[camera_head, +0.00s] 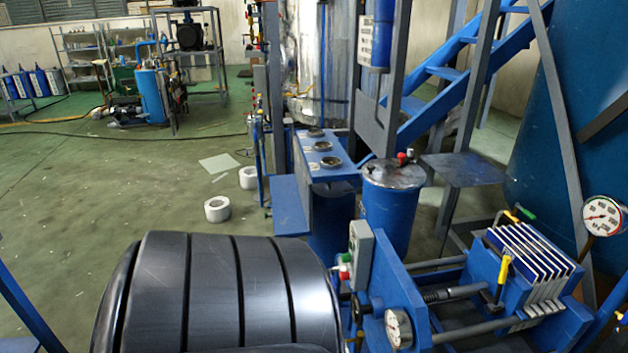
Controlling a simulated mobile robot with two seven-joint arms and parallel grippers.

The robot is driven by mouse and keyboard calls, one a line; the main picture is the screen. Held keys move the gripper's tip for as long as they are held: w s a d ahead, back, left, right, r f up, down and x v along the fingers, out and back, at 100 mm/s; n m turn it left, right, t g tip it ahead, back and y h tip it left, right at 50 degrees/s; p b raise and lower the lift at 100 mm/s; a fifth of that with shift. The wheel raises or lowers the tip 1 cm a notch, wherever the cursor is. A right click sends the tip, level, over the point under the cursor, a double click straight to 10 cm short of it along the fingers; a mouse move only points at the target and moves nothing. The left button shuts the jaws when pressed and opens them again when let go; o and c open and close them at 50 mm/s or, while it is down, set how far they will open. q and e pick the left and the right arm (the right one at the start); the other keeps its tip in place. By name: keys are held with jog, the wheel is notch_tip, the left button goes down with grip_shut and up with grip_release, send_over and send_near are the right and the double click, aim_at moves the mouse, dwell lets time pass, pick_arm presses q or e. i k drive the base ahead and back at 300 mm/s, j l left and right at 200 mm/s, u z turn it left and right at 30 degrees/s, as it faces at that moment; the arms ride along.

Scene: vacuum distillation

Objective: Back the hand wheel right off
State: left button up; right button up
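A blue filter press with a stack of plates (525,252) stands at the lower right. A grey threaded screw (452,293) runs from its blue end plate (400,290) toward the plates. A small dark part at the left of the end plate may be the hand wheel (357,308); it is seen nearly edge-on and partly hidden, so I cannot be sure. Neither of my grippers is in view.
A grey box with buttons (359,255) stands beside the end plate. Pressure gauges sit at the front (398,328) and right (603,216). A blue drum (389,210) and blue stairs (440,75) stand behind. Green floor (100,210) is open at left.

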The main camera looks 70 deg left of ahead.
aim_at(358, 311)
jog(key=i+l+u, duration=0.1)
jog(key=u, duration=0.35)
jog(key=i+l+u, duration=0.1)
jog(key=u, duration=0.3)
jog(key=i+l+u, duration=0.15)
jog(key=u, duration=0.3)
jog(key=l+u, duration=0.2)
jog(key=u, duration=0.25)
